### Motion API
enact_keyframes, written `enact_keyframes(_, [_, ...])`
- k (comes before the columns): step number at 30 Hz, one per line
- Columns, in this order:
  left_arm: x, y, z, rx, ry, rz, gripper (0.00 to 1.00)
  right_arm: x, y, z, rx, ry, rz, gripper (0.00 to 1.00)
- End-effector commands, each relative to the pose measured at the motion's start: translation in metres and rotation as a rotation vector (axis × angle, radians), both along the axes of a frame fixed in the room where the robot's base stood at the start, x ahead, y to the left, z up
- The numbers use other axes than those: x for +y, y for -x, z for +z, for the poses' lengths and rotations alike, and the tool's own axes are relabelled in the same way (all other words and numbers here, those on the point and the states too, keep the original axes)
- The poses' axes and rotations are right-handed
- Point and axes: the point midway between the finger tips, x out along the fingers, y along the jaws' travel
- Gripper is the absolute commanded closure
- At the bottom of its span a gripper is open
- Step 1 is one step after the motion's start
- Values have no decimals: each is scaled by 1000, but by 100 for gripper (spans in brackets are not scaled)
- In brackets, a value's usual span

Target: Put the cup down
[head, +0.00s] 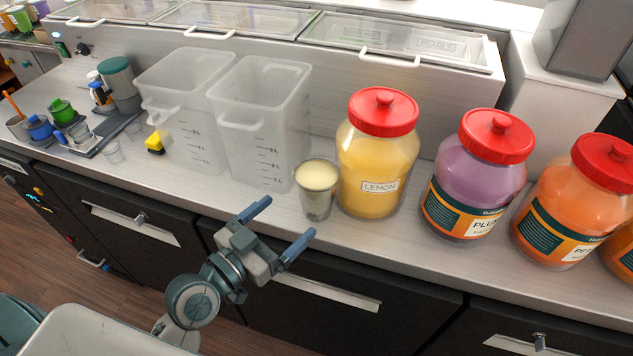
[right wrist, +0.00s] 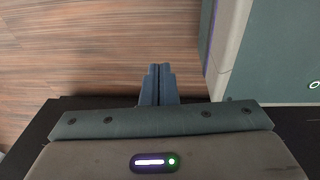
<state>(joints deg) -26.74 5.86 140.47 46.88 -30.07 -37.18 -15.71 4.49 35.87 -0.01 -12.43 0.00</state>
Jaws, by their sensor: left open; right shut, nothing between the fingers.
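The cup (head: 317,192) stands upright on the counter in the head view, filled near its rim with a pale yellow content. It is between the clear pitchers and the lemon jar. My left gripper (head: 277,227) is open and empty, in front of the counter's edge. Its fingers point toward the cup but are apart from it. My right gripper (right wrist: 157,84) shows only in the right wrist view, shut and empty, above a wood floor and away from the cup.
Two clear pitchers (head: 262,130) stand left of the cup. The lemon jar (head: 377,160) is close at its right, then the plum jar (head: 474,185) and an orange jar (head: 570,205). Lidded bins (head: 400,45) line the back. Black drawers (head: 300,290) are below the counter.

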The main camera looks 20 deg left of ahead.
Motion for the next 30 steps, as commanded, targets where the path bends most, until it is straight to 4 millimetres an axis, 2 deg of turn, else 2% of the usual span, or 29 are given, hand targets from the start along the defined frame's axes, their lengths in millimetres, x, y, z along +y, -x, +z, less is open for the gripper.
enact_keyframes(2, [-5,-12,4,-3,6,1,10,0,6,5,7,0,-1,100])
enact_keyframes(6, [-13,-29,3,-2,5,0,10,-1,33,10,40,0,-1,100])
enact_keyframes(10, [-16,-37,1,-1,4,-2,10,-1,47,11,60,2,-1,100])
enact_keyframes(14, [-19,-47,2,0,2,-2,10,-2,40,19,52,2,-1,100])
enact_keyframes(18, [-22,-68,1,0,3,-2,10,-1,25,34,32,2,-1,100])
enact_keyframes(22, [-29,-83,-1,-1,4,-2,10,-2,20,40,24,2,0,100])
enact_keyframes(30, [-31,-88,-5,-1,1,-3,10,-2,23,40,29,2,0,100])
